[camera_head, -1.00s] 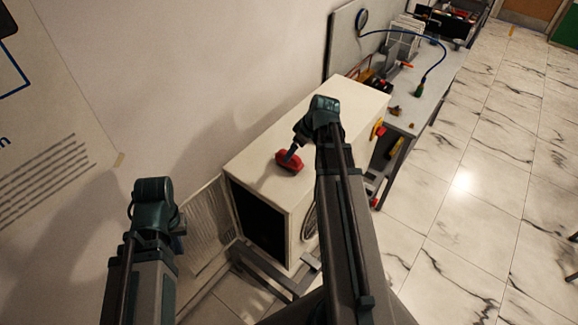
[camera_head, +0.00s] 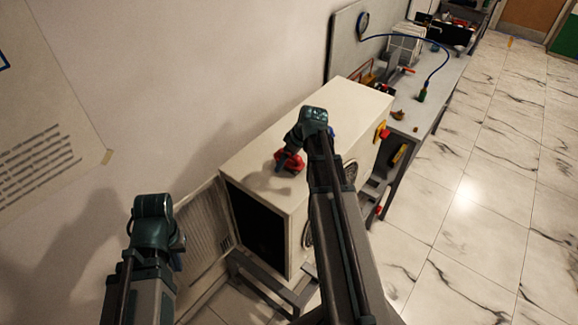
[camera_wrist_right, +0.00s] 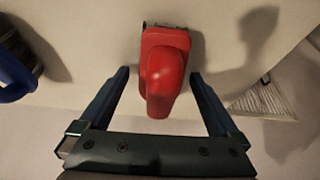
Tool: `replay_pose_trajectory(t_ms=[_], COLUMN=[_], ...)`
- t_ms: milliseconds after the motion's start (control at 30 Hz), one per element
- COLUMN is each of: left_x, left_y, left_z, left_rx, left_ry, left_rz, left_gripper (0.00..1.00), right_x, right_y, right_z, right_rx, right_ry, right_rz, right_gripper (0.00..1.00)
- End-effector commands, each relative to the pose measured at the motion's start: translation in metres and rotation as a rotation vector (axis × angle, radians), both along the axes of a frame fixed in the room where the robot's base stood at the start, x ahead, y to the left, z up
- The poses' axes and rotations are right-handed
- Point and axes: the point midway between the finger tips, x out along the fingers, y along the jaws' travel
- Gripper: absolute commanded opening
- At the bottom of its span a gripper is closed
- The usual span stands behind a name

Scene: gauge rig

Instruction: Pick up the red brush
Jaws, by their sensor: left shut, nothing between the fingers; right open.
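The red brush (camera_head: 289,161) lies on top of a white cabinet (camera_head: 246,156), partly hidden by my right wrist in the head view. In the right wrist view the red brush (camera_wrist_right: 165,70) shows between the two fingers of my right gripper (camera_wrist_right: 160,75). The fingers are open, one on each side of it, with a gap on both sides. I cannot tell how far above the cabinet top they are. My left gripper (camera_head: 177,260) hangs at the lower left, shut and empty, away from the brush.
A blue and dark round object (camera_wrist_right: 18,75) is at the left edge of the right wrist view. A bench (camera_head: 425,105) with a blue cable stands beyond the cabinet. A wall (camera_head: 200,80) runs along the left, and tiled floor (camera_head: 470,220) is open at right.

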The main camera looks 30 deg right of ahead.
Motion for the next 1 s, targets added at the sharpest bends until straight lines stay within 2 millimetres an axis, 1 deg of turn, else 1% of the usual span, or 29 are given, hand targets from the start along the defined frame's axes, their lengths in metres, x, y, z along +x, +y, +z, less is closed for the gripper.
replay_pose_trajectory(t_ms=[33,233,267,400,767,800,1000], left_x=[0.0001,0.0,0.0,0.0,0.0,0.0,-0.0001], left_y=[0.0,0.0,0.0,0.0,0.0,0.0,0.0], left_z=[-0.004,-0.0018,-0.0018,-0.0018,-0.0019,-0.0018,-0.0008], left_rx=[0.0,0.0,0.0,0.0,0.0,0.0,0.0], left_ry=[0.0,0.0,0.0,0.0,0.0,0.0,0.0], left_rz=[0.0,-0.001,-0.001,-0.001,-0.001,-0.001,0.0], left_gripper=[0.0,0.0,0.0,0.0,0.0,0.0,0.0], right_x=[0.0012,0.0009,0.0009,0.0008,0.0007,0.0008,0.001], right_y=[0.0004,0.0006,0.0006,0.0007,0.0005,0.0006,0.0009], right_z=[-0.004,-0.0018,-0.0018,-0.0019,-0.0019,-0.0019,-0.0009], right_rx=[0.0,0.0,0.0,0.0,0.0,0.0,0.0], right_ry=[0.0,0.0,0.0,0.0,0.0,0.0,0.0], right_rz=[0.0,0.0,0.0,0.0,0.0,0.0,0.0], right_gripper=[0.98,0.98,0.94,0.69,0.04,0.02,0.02])
